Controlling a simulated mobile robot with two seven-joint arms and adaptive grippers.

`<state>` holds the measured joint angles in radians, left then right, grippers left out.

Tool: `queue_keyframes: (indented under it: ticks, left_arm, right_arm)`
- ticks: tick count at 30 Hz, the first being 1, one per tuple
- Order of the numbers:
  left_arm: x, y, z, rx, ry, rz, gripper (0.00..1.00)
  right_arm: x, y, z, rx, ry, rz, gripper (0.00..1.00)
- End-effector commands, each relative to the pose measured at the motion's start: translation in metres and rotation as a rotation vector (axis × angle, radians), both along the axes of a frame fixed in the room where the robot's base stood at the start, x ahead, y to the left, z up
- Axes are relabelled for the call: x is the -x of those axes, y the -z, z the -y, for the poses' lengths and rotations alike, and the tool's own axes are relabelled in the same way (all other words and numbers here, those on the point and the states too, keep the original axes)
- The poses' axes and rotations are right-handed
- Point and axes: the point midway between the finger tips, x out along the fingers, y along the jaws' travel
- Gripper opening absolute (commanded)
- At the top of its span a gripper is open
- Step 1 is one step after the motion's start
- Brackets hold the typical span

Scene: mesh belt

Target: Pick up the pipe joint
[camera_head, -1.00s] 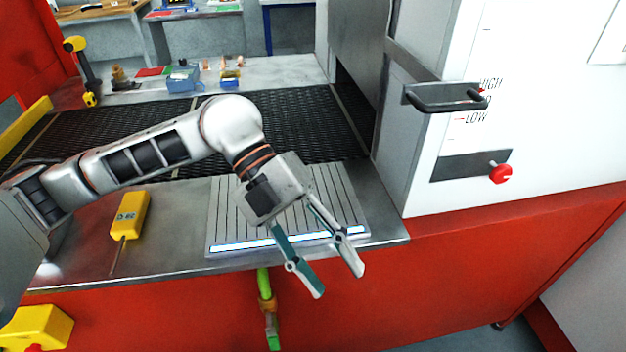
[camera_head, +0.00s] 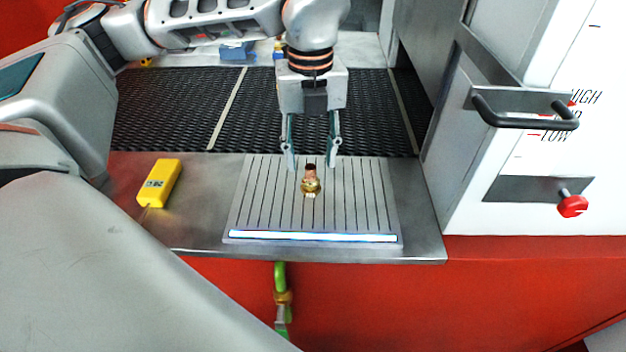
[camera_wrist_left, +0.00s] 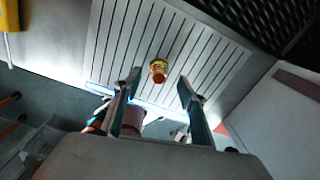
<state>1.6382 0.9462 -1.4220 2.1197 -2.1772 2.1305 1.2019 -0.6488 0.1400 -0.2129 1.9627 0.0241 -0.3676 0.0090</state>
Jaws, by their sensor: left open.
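The pipe joint (camera_head: 311,182), brass and copper coloured, stands on the grey slotted plate (camera_head: 245,215) at the front of the machine. In the left wrist view the pipe joint (camera_wrist_left: 158,71) shows beyond the fingertips, between their lines. My left gripper (camera_head: 311,163) is open, its fingers pointing down over the back part of the plate. From the head view the fingertips sit above or just behind the top of the joint, one to each side; contact is not visible. My right gripper is not in view.
A yellow meter (camera_head: 160,182) lies left of the plate on the metal ledge. The black mesh belt (camera_head: 180,110) runs behind. A white cabinet with a black handle (camera_head: 525,122) and red knob (camera_head: 573,206) stands on the right. A blue container (camera_head: 236,53) is at the back.

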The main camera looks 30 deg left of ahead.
Motion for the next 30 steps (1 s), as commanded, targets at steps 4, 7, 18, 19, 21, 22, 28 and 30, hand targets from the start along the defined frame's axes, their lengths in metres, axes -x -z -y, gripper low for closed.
queue_keyframes:
  ticks: [4, 7, 18, 19, 21, 22, 28, 30]
  left_arm:
    - [0.003, 0.020, -0.001, -0.001, 0.002, -0.005, 0.41]
    - [0.003, 0.035, -0.001, 0.000, 0.002, -0.004, 0.41]
    - [0.003, 0.049, 0.000, 0.001, 0.002, -0.001, 0.41]
    - [0.003, 0.049, 0.000, 0.001, 0.003, -0.001, 0.41]
    - [0.003, 0.049, 0.000, 0.001, 0.003, -0.001, 0.23]
    - [0.003, 0.049, 0.000, 0.001, 0.003, -0.001, 0.15]
    - [0.002, 0.049, 0.000, 0.001, 0.003, 0.000, 0.00]
    - [0.002, 0.049, 0.000, 0.001, 0.003, 0.000, 0.00]
  right_arm:
    - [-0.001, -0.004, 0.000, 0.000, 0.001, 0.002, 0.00]
    - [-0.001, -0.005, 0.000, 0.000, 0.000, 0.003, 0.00]
    - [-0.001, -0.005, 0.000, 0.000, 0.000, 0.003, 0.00]
    - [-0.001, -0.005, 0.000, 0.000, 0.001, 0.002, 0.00]
    - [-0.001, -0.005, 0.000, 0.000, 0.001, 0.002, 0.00]
    - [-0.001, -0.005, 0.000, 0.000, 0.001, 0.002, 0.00]
    - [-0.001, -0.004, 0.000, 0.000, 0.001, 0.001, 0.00]
    - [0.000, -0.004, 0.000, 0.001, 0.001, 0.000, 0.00]
